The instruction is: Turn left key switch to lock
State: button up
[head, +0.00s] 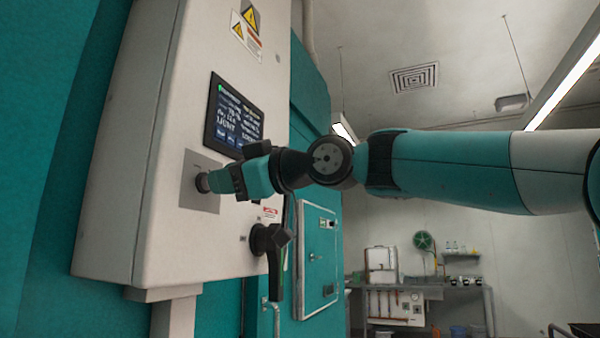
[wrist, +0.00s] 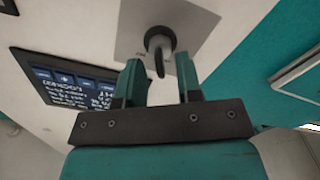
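The key switch (head: 202,183) is a dark round barrel on a grey square plate (head: 190,195) on the white control cabinet. In the wrist view, its key (wrist: 160,66) sticks out of the barrel (wrist: 160,40) towards my gripper. My gripper (head: 212,182) is right in front of the switch. In the wrist view, its two teal fingers (wrist: 159,70) are apart, with the key's end in the gap between them. A space shows on both sides of the key, so the fingers do not appear to grip it. The key's lock marking cannot be read.
A display screen (head: 234,117) is above the switch; it also shows at left in the wrist view (wrist: 75,88). A black rotary handle (head: 272,255) protrudes from the cabinet (head: 140,150) below my gripper. A teal door (head: 317,260) stands behind. The room at right has a bench (head: 420,290).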

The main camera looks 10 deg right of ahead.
jog(key=b+v, duration=0.3)
jog(key=v, duration=1.3)
jog(key=shift+f, duration=0.1)
notch_tip(320, 180, down, 20)
jog(key=a+m+g+h+p, duration=0.2)
jog(key=m+g+h, duration=0.2)
jog(key=m+h, duration=0.15)
jog(key=s+d+f+m+g+h, duration=0.1)
jog(key=s+f+m+g+h, duration=0.1)
jog(key=s+f, duration=0.6)
jog(key=s+d+f+m+g+h+p, duration=0.1)
jog(key=s+d+f+m+g+h, duration=0.1)
jog(key=s+f+g, duration=0.3)
jog(key=s+f, duration=0.4)
jog(key=f, duration=0.4)
jog(key=shift+d+f, duration=0.2)
jog(key=shift+f, duration=0.2)
